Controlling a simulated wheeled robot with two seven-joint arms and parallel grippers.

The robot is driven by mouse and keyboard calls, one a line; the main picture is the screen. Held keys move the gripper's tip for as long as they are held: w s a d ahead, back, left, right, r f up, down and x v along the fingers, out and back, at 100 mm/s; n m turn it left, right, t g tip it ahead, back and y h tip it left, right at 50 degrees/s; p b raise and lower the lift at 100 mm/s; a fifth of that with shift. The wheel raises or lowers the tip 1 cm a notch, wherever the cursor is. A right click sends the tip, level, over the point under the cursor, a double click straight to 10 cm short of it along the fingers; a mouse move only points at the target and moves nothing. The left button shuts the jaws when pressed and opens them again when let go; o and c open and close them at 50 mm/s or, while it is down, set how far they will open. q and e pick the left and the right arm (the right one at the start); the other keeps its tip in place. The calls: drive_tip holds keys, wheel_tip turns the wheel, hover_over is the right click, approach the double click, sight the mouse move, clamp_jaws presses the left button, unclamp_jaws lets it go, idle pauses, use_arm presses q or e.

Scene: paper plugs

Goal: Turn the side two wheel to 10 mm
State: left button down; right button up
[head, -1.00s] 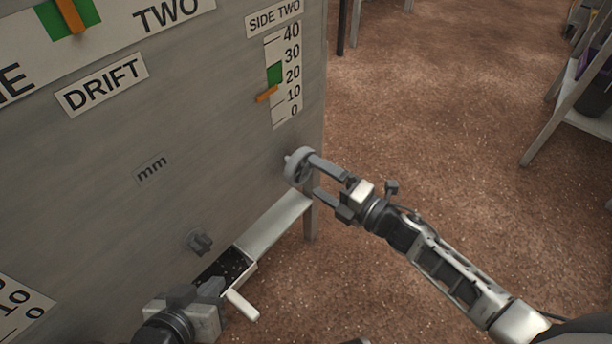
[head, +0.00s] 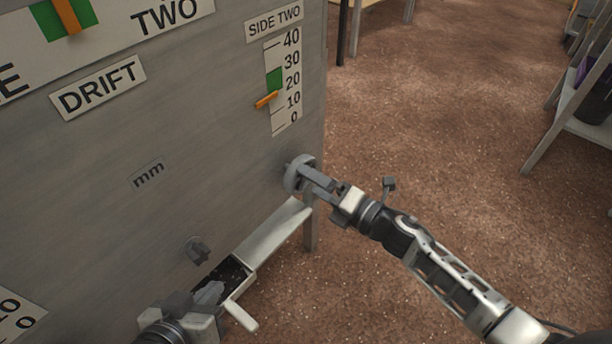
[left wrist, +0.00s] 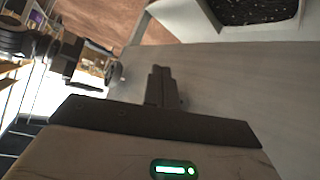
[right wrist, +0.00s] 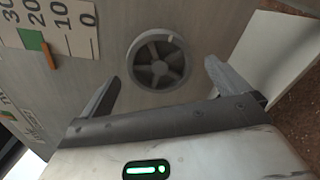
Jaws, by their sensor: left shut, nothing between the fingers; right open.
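The side two wheel (head: 298,174) is a grey spoked handwheel low on the panel's right edge; in the right wrist view, the wheel (right wrist: 158,60) lies ahead between my fingers. My right gripper (head: 318,181) is open at the wheel; its fingers overlap in the head view. In the right wrist view, my gripper (right wrist: 163,86) shows its fingers spread wider than the rim, and I see no clear contact. The SIDE TWO scale (head: 284,110) has an orange pointer (head: 266,100) between 10 and 20, below a green band (head: 274,78). My left gripper (head: 207,294) is shut and empty at the lower left.
A grey knob (head: 198,250) sits on the panel above my left gripper. A pale tray (head: 272,233) with a dark compartment juts out below the wheel. A DRIFT label (head: 98,88) is at upper left. The brown floor to the right is open, with a shelf (head: 580,110) beyond.

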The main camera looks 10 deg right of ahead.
drive_tip(key=shift+x, duration=1.2)
drive_tip(key=c, duration=1)
